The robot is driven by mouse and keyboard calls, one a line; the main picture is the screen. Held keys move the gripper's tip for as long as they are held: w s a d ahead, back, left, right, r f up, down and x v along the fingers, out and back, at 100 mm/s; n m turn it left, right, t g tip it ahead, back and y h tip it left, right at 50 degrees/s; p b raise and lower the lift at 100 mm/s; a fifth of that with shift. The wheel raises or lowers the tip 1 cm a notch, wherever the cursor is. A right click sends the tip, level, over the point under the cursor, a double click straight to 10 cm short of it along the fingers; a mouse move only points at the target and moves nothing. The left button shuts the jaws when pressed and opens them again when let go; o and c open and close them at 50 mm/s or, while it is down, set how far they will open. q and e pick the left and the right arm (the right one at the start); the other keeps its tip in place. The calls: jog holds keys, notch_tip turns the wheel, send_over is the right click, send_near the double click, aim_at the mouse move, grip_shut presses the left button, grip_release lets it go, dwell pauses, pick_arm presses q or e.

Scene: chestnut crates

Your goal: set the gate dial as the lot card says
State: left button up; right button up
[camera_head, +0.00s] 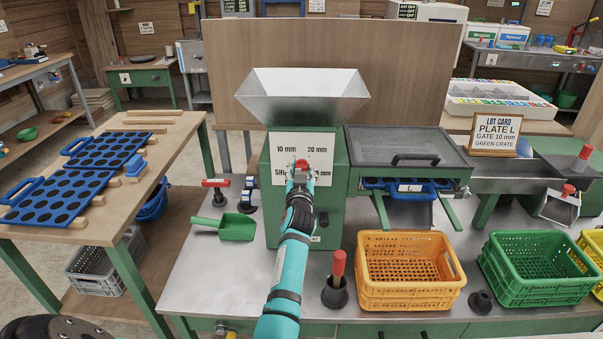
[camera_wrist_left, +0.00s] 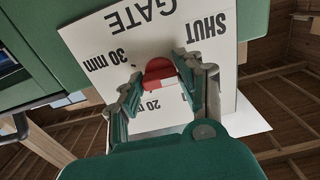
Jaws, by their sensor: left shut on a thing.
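The gate dial is a red knob on a white plate (camera_head: 318,150) on the front of the green hopper machine (camera_head: 335,215). The plate reads 10 mm, 20 mm, SHUT and a partly covered 30 mm. My left gripper (camera_head: 300,178) is shut on the dial knob, which shows red with a white patch between the fingers in the left wrist view (camera_wrist_left: 161,70). The gripper hides most of the knob in the head view, and I cannot tell its exact setting. The lot card (camera_head: 495,134) reads PLATE L, GATE 10 mm, GREEN CRATE. My right gripper is out of view.
A green scoop (camera_head: 237,227) and a red-handled tool (camera_head: 337,280) are on the bench beside my left arm. An orange crate (camera_head: 410,298) and a green crate (camera_head: 540,295) stand to the right. Blue perforated plates (camera_head: 48,200) lie on the left table.

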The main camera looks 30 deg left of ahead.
pick_arm(q)
jog(key=m, duration=0.4)
jog(key=shift+m, duration=0.4)
jog(key=m, duration=0.4)
jog(key=shift+r+m, duration=0.1)
jog(key=shift+m, duration=0.3)
jog(key=o, duration=1.2)
jog(key=shift+c, duration=0.2)
